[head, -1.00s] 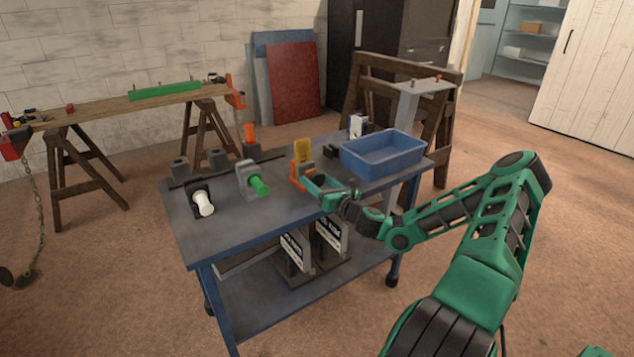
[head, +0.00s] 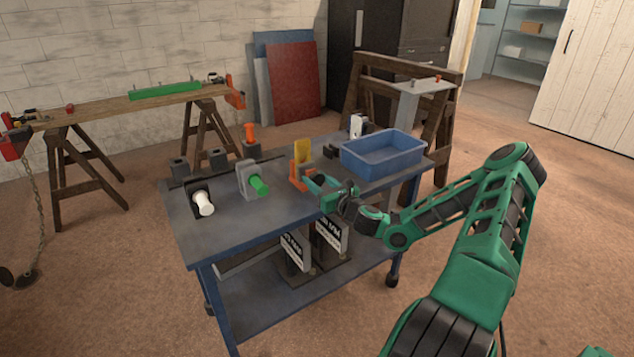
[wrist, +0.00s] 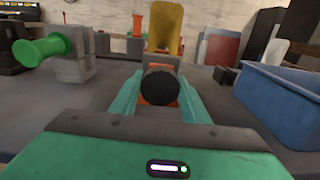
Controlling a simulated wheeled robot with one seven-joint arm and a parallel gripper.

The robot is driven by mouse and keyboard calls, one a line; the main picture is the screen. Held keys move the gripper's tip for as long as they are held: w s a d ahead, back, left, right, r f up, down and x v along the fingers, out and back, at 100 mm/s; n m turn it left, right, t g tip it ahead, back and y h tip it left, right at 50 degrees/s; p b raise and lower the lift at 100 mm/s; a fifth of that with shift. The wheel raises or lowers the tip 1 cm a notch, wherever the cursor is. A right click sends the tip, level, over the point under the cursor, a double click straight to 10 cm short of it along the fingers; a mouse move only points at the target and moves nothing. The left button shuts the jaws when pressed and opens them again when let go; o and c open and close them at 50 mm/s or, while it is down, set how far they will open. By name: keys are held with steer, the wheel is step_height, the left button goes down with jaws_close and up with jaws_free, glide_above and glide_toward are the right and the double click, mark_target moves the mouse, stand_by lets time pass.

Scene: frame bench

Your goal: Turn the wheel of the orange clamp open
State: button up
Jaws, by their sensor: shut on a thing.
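The orange clamp (head: 299,182) stands on the blue workbench, with a yellow upright piece (head: 303,150) at its top. In the wrist view the yellow piece (wrist: 165,27) rises behind a round black wheel end (wrist: 159,85), with orange (wrist: 158,101) showing around and below it. My gripper (head: 315,184) is at the front right of the clamp. In the wrist view my gripper's green fingers (wrist: 159,92) lie on both sides of the wheel and are shut on it. The fingertips' contact is partly hidden by the wheel.
A blue bin (head: 382,155) stands close to the right of the clamp. A grey clamp with a green handle (head: 259,186) and a black one with a white handle (head: 203,204) stand to the left. Bare blue bench top (head: 240,221) lies in front.

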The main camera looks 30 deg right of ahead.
steer(key=shift+n, duration=0.5)
steer(key=o, duration=1.1)
steer(key=shift+c, duration=0.2)
steer(key=s, duration=1)
steer(key=shift+s+d, duration=0.2)
steer(key=shift+s, duration=0.15)
